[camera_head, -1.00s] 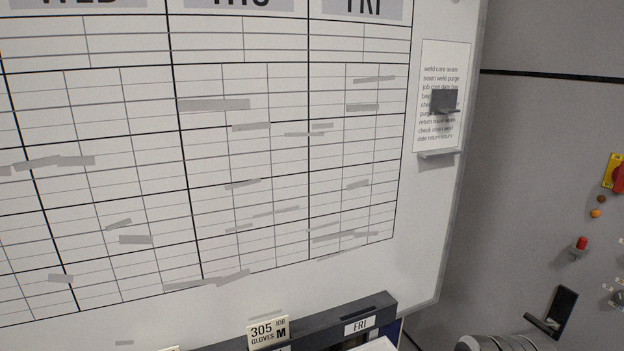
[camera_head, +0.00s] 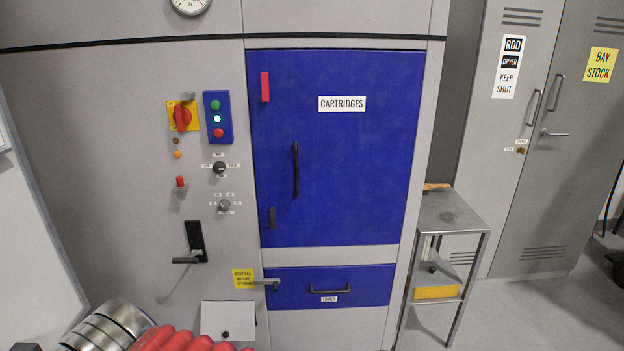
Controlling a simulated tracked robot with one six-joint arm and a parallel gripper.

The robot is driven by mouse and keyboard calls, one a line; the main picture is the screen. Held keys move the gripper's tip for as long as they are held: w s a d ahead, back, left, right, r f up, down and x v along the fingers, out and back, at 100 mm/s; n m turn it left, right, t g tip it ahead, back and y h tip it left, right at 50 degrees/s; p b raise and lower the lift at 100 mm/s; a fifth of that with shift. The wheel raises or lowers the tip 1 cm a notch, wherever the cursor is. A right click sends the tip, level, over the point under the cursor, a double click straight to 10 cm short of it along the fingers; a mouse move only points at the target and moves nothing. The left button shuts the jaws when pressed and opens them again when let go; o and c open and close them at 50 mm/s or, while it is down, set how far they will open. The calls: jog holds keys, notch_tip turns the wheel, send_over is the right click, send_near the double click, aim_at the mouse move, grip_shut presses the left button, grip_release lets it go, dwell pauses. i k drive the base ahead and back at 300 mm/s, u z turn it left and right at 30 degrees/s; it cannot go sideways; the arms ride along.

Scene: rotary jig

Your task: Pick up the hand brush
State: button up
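No hand brush can be made out for certain. A small light-brown, wood-like piece (camera_head: 437,186) lies at the back edge of a grey metal side table, partly hidden by the cabinet's edge. It is too small to tell what it is. My gripper is not in view.
A grey cabinet has a blue CARTRIDGES door (camera_head: 345,170) and a blue drawer (camera_head: 375,285), both shut. The side table (camera_head: 450,212) stands right of it, before grey lockers (camera_head: 520,185). Silver rings (camera_head: 88,335) and a red ribbed thing (camera_head: 180,341) are at lower left. Floor (camera_head: 540,315) shows at lower right.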

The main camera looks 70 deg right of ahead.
aim_at(426, 187)
jog(key=z, duration=0.6)
jog(key=k, duration=0.8)
jog(key=z, duration=0.95)
jog(key=k, duration=0.55)
jog(key=z, duration=0.85)
jog(key=i, duration=1.05)
jog(key=z, duration=0.35)
